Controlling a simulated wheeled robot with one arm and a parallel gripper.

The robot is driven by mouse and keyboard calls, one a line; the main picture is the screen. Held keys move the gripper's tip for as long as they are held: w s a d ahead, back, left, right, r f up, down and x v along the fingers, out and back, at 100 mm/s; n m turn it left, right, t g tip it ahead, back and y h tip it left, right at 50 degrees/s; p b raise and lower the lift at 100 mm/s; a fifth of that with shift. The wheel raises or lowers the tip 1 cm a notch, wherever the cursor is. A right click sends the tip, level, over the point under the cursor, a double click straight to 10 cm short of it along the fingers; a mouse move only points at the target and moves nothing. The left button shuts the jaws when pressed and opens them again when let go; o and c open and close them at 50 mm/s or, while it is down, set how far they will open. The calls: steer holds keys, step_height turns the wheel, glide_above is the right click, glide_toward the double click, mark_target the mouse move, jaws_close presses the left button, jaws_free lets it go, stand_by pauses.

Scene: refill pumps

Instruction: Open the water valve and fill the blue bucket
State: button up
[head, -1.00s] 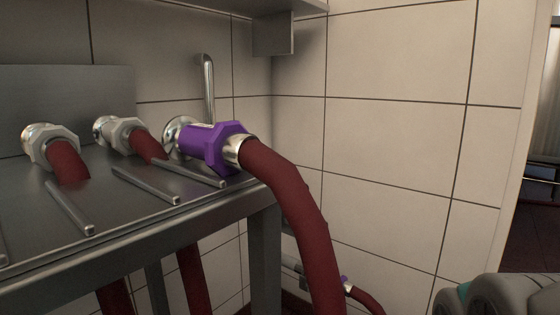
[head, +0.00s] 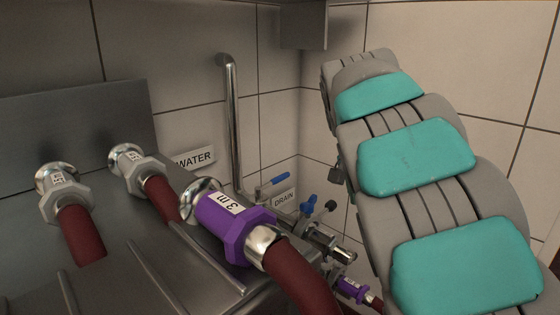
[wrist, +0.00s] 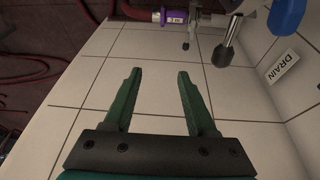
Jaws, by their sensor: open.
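In the head view, a WATER sign (head: 195,159) is on the wall left of a vertical metal pipe (head: 232,120). At the pipe's foot is a blue lever (head: 273,181). To its right is a second blue valve handle (head: 309,206), near a metal outlet (head: 344,253). I cannot tell which handle is the water valve. The blue bucket is in neither view. My gripper (wrist: 157,75) is open and empty in the wrist view, its green fingers below the pipework. A blue handle (wrist: 286,15) shows at the top right there, apart from the fingers.
A DRAIN sign (head: 284,199) is beside the valves. A purple coupling (head: 236,221) with a red hose (head: 298,283) lies at the metal counter's edge; two more hoses stand left. A smaller purple coupling (head: 352,289) is low. Red hoses (wrist: 28,65) lie on the floor.

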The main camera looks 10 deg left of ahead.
steer(key=w+a+r+t+p, duration=0.1)
steer(key=w+a+r+p, duration=0.3)
steer(key=a, duration=0.6)
steer(key=t+y+p, duration=0.1)
steer(key=y+p, duration=0.1)
glide_toward(280, 175)
steer(key=f, duration=0.1)
steer(key=shift+p+x, duration=0.35)
steer(key=shift+x, duration=3.65)
steer(key=shift+r, duration=0.1)
steer(key=shift+c, duration=0.4)
jaws_close()
